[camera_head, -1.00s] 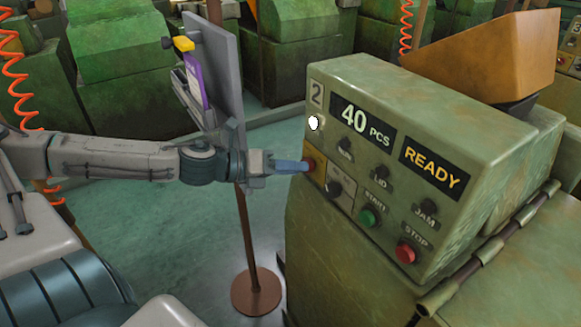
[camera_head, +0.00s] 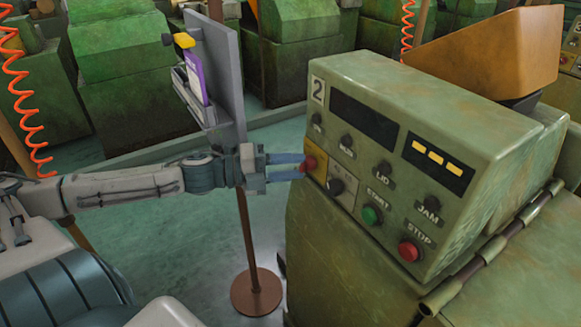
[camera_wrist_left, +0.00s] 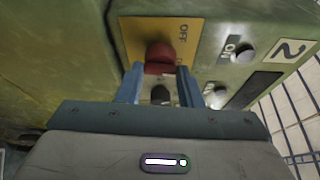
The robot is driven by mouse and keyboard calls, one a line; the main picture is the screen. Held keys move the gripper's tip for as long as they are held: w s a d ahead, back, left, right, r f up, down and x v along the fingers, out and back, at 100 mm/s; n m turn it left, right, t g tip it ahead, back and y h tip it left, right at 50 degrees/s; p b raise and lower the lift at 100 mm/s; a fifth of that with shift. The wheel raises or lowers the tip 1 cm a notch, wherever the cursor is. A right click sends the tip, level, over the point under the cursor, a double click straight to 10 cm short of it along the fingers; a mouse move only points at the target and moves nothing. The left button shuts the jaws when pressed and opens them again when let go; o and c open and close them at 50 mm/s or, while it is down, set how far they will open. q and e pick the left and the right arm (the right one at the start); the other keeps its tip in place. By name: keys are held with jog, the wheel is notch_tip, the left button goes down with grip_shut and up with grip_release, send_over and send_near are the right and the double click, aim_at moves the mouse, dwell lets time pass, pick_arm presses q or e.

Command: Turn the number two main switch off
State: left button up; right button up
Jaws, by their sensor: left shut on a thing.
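The number 2 machine's control box (camera_head: 440,130) stands at the right in the head view, with a "2" plate at its upper left. Its red main switch (camera_head: 310,163) sits on a yellow plate at the panel's left end. My left gripper (camera_head: 302,166) is shut on this switch, its two blue fingers side by side. In the left wrist view the red switch knob (camera_wrist_left: 160,58) lies at the fingertips, on the yellow plate (camera_wrist_left: 140,30) marked "OFF". The counter display (camera_head: 364,121) is dark; the lower display (camera_head: 438,157) shows yellow bars. My right gripper is out of view.
A black knob (camera_head: 336,187), a green START button (camera_head: 372,214) and a red STOP button (camera_head: 409,250) are near on the panel. A post (camera_head: 247,235) with a grey board (camera_head: 216,60) stands close behind my left arm.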

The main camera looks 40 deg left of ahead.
pick_arm(q)
jog(key=shift+f+n+t+h, duration=0.1)
jog(key=shift+n+t+h, duration=0.2)
jog(key=shift+n, duration=0.6)
jog(key=n+t, duration=0.1)
jog(key=n, duration=0.1)
jog(key=shift+n, duration=0.3)
jog(key=n, duration=0.2)
jog(key=n+t, duration=0.1)
jog(key=n, duration=0.1)
jog(key=n+t, duration=0.1)
jog(key=n, duration=0.1)
jog(key=shift+d+f, duration=0.15)
jog(key=shift+f, duration=0.1)
jog(key=o, duration=1)
